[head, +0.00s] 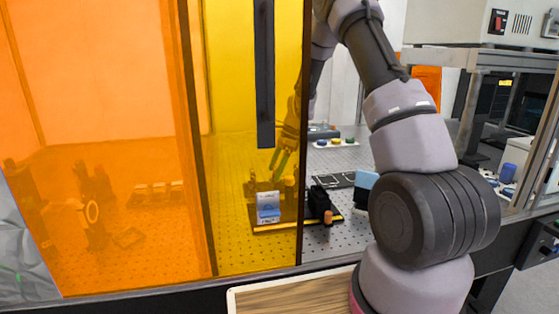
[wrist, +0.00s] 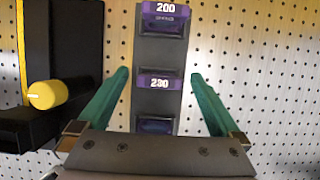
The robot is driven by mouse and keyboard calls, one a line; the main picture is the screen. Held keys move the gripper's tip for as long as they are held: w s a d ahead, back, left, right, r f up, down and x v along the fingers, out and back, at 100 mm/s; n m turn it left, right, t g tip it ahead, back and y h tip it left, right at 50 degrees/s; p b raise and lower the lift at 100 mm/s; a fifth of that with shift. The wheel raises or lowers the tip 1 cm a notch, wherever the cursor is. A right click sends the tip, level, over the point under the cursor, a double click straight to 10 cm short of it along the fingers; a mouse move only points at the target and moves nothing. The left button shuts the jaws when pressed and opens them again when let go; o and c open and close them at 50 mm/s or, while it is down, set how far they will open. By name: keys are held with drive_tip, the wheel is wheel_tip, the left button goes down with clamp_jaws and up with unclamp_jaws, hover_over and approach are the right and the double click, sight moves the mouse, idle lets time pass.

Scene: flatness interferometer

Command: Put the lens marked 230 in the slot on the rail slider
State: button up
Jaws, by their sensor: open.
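In the wrist view a dark upright holder strip carries purple-framed lenses. The lens marked 230 (wrist: 160,83) is in the middle, between the lens marked 200 (wrist: 165,12) at the top and another, unreadable one at the bottom. My gripper (wrist: 160,74) is open, its green fingers to either side of the strip near the 230 label, apart from it. In the head view my gripper (head: 283,161) shows through the yellow panel. A black rail slider (head: 320,203) with an orange knob sits on the rail; its slot cannot be made out.
Orange and yellow see-through panels (head: 110,100) stand in front of the perforated bench. A black, yellow-edged part with a yellow knob (wrist: 45,94) is close to the left of my gripper. To the right of the strip the perforated surface (wrist: 270,90) is clear.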

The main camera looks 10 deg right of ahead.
drive_tip(key=shift+a+f, duration=0.1)
drive_tip(key=shift+f, duration=0.1)
drive_tip(key=c, duration=1.5)
drive_tip(key=shift+o, duration=0.2)
drive_tip(key=shift+r, duration=3.15)
